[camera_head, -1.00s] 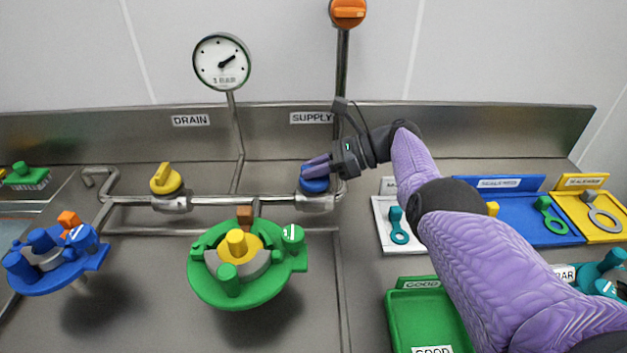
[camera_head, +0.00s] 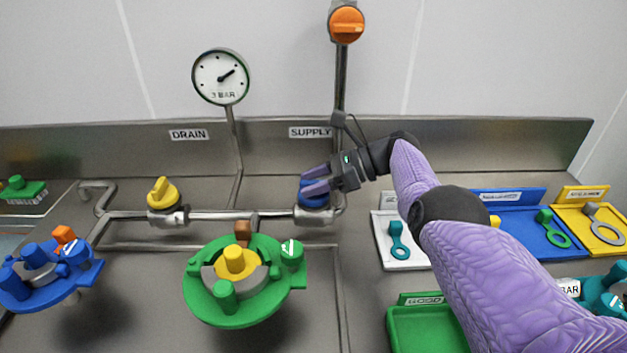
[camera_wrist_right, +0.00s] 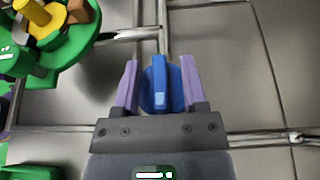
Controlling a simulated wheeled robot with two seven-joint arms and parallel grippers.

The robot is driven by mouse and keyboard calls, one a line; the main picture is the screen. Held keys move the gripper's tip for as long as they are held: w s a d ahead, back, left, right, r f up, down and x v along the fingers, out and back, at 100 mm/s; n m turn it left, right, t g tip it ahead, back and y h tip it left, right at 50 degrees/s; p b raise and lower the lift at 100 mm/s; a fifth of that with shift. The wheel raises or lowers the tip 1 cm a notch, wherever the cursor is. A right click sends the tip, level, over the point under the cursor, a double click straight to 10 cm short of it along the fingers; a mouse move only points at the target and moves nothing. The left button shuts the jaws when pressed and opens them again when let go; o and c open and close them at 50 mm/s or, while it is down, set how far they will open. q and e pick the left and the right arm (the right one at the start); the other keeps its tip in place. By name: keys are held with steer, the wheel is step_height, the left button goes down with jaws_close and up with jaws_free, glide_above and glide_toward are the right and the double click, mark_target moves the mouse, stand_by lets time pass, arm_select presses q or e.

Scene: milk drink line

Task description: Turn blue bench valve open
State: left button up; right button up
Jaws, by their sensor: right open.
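The blue bench valve (camera_head: 313,199) sits on the pipe below the SUPPLY label (camera_head: 310,132), at the middle of the bench. In the right wrist view its blue handle (camera_wrist_right: 160,88) stands between my two purple fingers, lined up lengthwise with them. My right gripper (camera_head: 316,180) is open around the handle, with a small gap visible on each side (camera_wrist_right: 158,85). My left gripper is not in view.
A yellow valve (camera_head: 162,194) sits on the pipe by the DRAIN label. A gauge (camera_head: 221,77) and an orange knob (camera_head: 346,24) are above. A green fixture (camera_head: 215,300) stands in front; trays (camera_head: 513,236) lie to the right.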

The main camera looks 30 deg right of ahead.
steer(key=v, duration=0.4)
steer(key=shift+d, duration=0.3)
steer(key=b, duration=0.3)
glide_toward(318, 180)
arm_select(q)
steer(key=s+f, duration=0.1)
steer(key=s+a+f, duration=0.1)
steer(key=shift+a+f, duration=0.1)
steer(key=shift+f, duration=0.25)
arm_select(e)
steer(key=shift+a, duration=0.45)
